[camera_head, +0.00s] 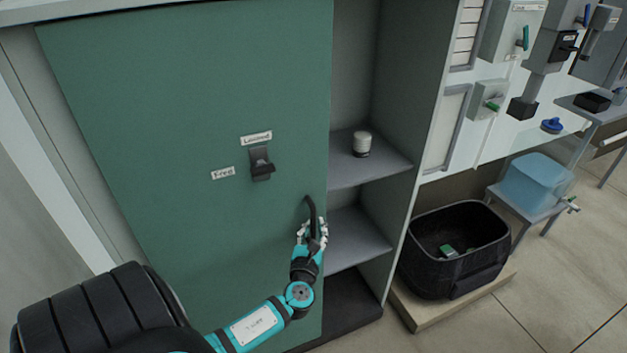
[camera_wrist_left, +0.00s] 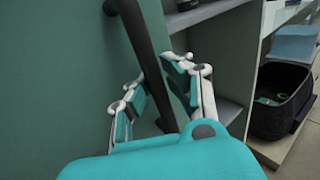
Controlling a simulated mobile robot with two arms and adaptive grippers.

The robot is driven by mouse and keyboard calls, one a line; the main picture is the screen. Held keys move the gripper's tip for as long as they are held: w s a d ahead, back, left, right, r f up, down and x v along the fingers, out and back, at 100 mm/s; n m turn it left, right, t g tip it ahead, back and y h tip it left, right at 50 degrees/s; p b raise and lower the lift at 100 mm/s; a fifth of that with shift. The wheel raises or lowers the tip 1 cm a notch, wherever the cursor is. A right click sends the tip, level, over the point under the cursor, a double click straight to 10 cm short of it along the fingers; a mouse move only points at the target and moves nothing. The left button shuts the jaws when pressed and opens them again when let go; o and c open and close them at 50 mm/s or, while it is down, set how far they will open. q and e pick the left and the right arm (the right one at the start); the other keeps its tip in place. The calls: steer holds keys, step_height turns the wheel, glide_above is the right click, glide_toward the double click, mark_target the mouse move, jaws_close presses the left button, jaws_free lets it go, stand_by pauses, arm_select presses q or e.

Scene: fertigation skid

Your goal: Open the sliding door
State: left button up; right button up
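The green sliding door (camera_head: 150,120) covers the left and middle of a cabinet. Its black bar handle (camera_head: 309,207) is near the door's right edge; in the left wrist view the handle (camera_wrist_left: 142,45) runs down between my fingers. My left gripper (camera_head: 313,232) is at the handle's lower part. The wrist view shows its fingers (camera_wrist_left: 155,92) spread on both sides of the bar, with gaps visible; contact is unclear. A black latch (camera_head: 262,164) sits on the door, between a "Locked" label (camera_head: 256,138) above and a "Free" label (camera_head: 222,173) to the left. My right gripper is not in view.
Right of the door, open shelves (camera_head: 365,165) hold a small white-topped jar (camera_head: 361,144). A black crate (camera_head: 455,245) stands on a low wooden platform to the right. Farther right are a blue container (camera_head: 535,182) on a stand and wall-mounted boxes. Floor at lower right is clear.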

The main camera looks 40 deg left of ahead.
arm_select(q)
steer(key=o, duration=0.4)
steer(key=shift+d+r, duration=0.1)
steer(key=shift+d, duration=0.05)
steer(key=shift+o, duration=0.2)
steer(key=shift+a, duration=0.2)
steer(key=v, duration=1.2)
steer(key=shift+d, duration=0.1)
